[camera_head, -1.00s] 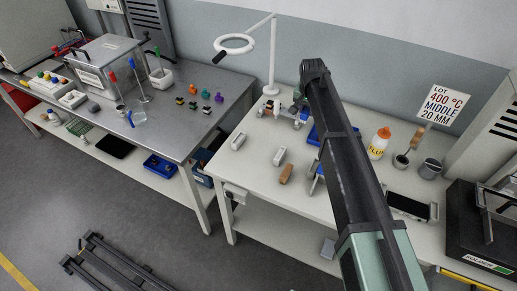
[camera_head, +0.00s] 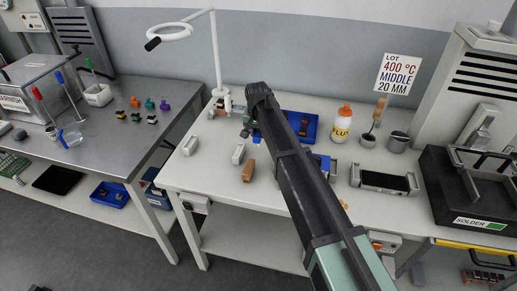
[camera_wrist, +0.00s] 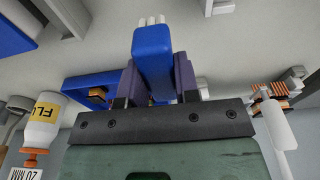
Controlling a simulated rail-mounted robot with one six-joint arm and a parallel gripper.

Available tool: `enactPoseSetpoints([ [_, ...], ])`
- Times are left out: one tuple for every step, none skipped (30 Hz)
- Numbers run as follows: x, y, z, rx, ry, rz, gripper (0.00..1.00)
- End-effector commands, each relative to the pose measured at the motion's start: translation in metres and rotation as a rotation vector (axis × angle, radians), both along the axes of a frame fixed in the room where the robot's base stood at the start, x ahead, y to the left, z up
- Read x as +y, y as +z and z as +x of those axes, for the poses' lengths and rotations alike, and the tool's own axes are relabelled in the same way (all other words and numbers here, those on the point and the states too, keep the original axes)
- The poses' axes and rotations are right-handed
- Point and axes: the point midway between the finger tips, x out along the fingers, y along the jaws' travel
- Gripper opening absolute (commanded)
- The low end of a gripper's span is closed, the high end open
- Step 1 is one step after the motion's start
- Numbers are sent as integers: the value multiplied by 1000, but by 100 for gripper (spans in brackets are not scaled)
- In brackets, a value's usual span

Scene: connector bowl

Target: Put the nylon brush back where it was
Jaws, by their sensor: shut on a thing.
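The nylon brush (camera_wrist: 152,42) has a blue body and white bristle tufts, which point to the top of the wrist view. My gripper (camera_wrist: 156,78) is shut on its blue body, with one dark finger on each side. The pale bench top shows behind the brush; I cannot tell the gap between them. In the head view my arm hides most of the gripper and brush, above the white bench.
A blue bin (camera_head: 300,124) and the flux bottle (camera_head: 342,125) stand behind and right of my arm. Left are white blocks (camera_head: 238,154), a tan block (camera_head: 248,171) and the lamp stand (camera_head: 219,92). A metal cup (camera_head: 398,142), a clamp frame (camera_head: 384,180) and the solder unit (camera_head: 478,190) stand right.

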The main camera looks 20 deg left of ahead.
Motion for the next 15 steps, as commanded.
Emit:
enactPoseSetpoints([
  [0, -7, 0, 0, 0, 0, 10],
  [0, -13, 0, 0, 0, 0, 10],
  [0, -23, 0, 0, 0, 0, 10],
  [0, -30, 0, 0, 0, 0, 10],
  [0, -37, 0, 0, 0, 0, 10],
  [0, -43, 0, 0, 0, 0, 10],
  [0, -45, 0, 0, 0, 0, 10],
  [0, -46, 0, 0, 0, 0, 10],
  [0, -44, 0, 0, 0, 0, 7],
  [0, -42, 0, 0, 0, 0, 7],
  [0, -40, 0, 0, 0, 0, 7],
  [0, -40, 0, 0, 0, 0, 7],
  [0, -40, 0, 0, 0, 0, 7],
  [0, -40, 0, 0, 0, 0, 7],
  [0, -41, 0, 0, 0, 0, 7],
])
